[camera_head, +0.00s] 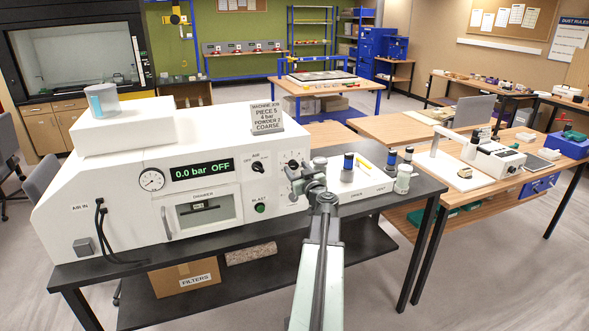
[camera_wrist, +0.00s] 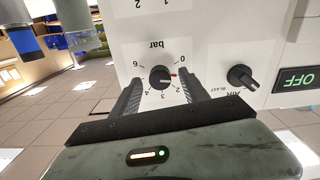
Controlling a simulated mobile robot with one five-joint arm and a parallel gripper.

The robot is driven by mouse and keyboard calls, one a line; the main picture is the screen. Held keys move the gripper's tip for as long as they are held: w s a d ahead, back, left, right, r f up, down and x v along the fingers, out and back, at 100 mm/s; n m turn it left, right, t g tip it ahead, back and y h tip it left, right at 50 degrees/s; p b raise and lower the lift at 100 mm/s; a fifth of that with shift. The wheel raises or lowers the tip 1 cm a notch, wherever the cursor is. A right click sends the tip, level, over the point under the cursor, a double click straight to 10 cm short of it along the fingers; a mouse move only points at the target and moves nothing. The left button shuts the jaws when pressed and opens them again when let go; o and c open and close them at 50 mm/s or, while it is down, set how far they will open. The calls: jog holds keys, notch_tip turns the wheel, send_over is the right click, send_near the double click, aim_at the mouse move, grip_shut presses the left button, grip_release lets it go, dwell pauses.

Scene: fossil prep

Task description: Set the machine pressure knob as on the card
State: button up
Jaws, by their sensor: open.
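The black pressure knob (camera_wrist: 160,77) sits on the white panel under an upside-down "bar" scale in the wrist view. In the head view, the knob (camera_head: 293,164) shows just above my gripper (camera_head: 303,185). The card (camera_head: 267,117) on the machine reads "PIECE 5, 4 bar, POWDER 2, COARSE". The display (camera_head: 202,169) reads "0.0 bar OFF".
The AIR knob (camera_wrist: 242,77) is beside the right finger in the wrist view. A green button (camera_head: 260,208) is lower on the panel. A white rack (camera_head: 352,181) with blue-topped containers stands right of the machine. A lower dial is partly hidden by my gripper.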

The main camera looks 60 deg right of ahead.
jog(key=shift+x, duration=0.9)
grip_shut()
jog(key=shift+a, duration=0.15)
jog(key=shift+s, duration=0.1)
